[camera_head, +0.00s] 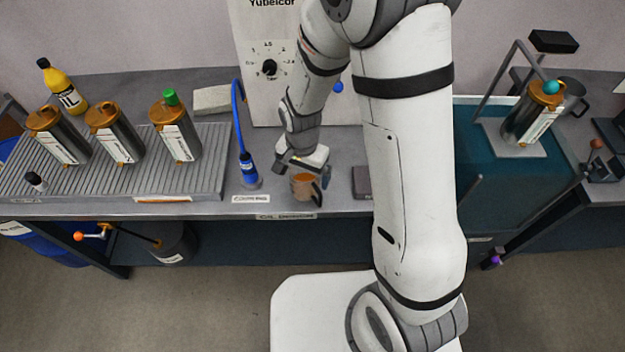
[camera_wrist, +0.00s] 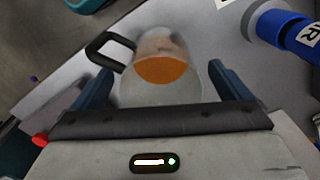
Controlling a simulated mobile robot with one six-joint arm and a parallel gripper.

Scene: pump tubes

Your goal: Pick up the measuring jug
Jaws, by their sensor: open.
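The measuring jug (camera_head: 304,187) stands on the grey bench near its front edge, below the dispenser. It is a clear cup with orange-brown contents and a dark handle. In the wrist view the jug (camera_wrist: 160,75) sits between the two blue fingers, with its handle out to the upper left. My gripper (camera_head: 308,173) is at the jug from behind and above in the head view. In the wrist view my gripper (camera_wrist: 160,88) is open, with a finger on each side of the jug and gaps showing. Its palm hides part of the jug's near side.
A blue hose nozzle (camera_head: 247,172) stands just left of the jug; it also shows in the wrist view (camera_wrist: 275,22). A dark flat block (camera_head: 362,182) lies to the right. Several orange-lidded canisters (camera_head: 117,135) stand on the ribbed rack at left. The dispenser (camera_head: 268,90) is behind.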

